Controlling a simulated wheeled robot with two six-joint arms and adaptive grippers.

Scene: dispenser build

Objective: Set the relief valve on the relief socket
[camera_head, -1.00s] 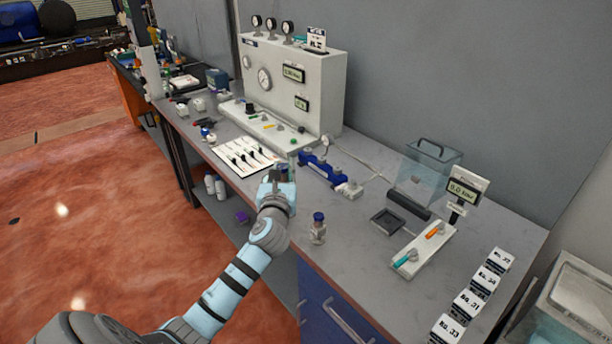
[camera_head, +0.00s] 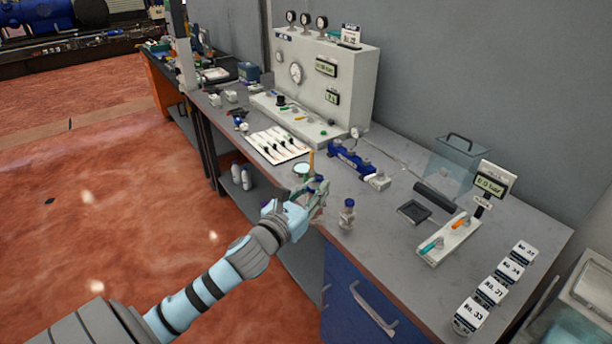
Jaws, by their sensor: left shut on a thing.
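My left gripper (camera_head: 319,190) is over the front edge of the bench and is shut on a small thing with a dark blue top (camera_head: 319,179). The fingers hide most of this thing, so I cannot tell whether it is the relief valve. A similar blue-capped metal fitting (camera_head: 347,215) stands upright on the bench just right of the gripper, apart from it. A blue manifold block (camera_head: 348,159) lies behind, with a pale fitting (camera_head: 378,182) at its right end. I cannot make out which part is the relief socket. My right gripper is not in view.
A gauge panel (camera_head: 350,75) stands at the back. A white sheet with dark tools (camera_head: 278,146) lies left of the gripper. To the right are a black tray (camera_head: 414,212), a clear box (camera_head: 455,160), a white valve strip (camera_head: 450,242) and several numbered boxes (camera_head: 492,291).

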